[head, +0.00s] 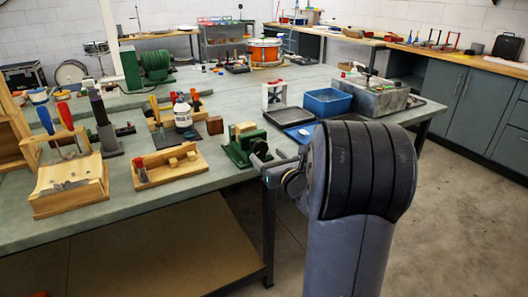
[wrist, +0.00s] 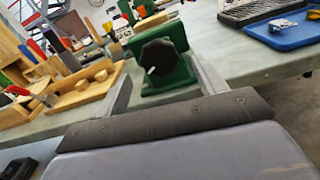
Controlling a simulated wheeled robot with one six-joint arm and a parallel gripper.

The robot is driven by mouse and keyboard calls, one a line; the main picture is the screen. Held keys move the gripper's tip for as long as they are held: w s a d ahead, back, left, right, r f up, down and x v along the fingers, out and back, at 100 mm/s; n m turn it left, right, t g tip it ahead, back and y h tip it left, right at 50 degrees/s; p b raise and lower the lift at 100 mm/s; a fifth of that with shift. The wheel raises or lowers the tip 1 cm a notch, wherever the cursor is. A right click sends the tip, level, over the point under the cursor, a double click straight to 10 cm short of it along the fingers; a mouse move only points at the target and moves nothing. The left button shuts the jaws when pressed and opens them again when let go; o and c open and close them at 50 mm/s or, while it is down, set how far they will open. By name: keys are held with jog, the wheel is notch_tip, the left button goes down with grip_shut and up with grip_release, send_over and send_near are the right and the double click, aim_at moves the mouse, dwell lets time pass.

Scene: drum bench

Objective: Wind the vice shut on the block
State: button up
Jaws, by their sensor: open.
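The green vice (head: 238,154) stands at the front edge of the bench, with a pale wooden block (head: 243,127) at its top. In the wrist view the vice (wrist: 178,84) faces me, with its black handwheel (wrist: 158,56) and a small pale handle on it. The block (wrist: 151,21) shows behind the wheel. My gripper (head: 268,160) is just right of the vice in the head view, partly hidden by my arm. Its fingers (wrist: 163,82) are open and empty, spread either side of the vice's front in the wrist view. They look short of the wheel.
Left of the vice lies a wooden tray (head: 160,184), with a wooden stand (head: 70,201) beyond it. Right of the vice are a dark tray (head: 288,117) and a blue bin (head: 328,101). The bench's front edge (head: 150,211) runs below the vice.

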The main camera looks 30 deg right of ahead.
aim_at(261, 151)
jog(key=shift+w, duration=1.7)
jog(key=c, duration=1)
jog(key=shift+a+f, duration=0.1)
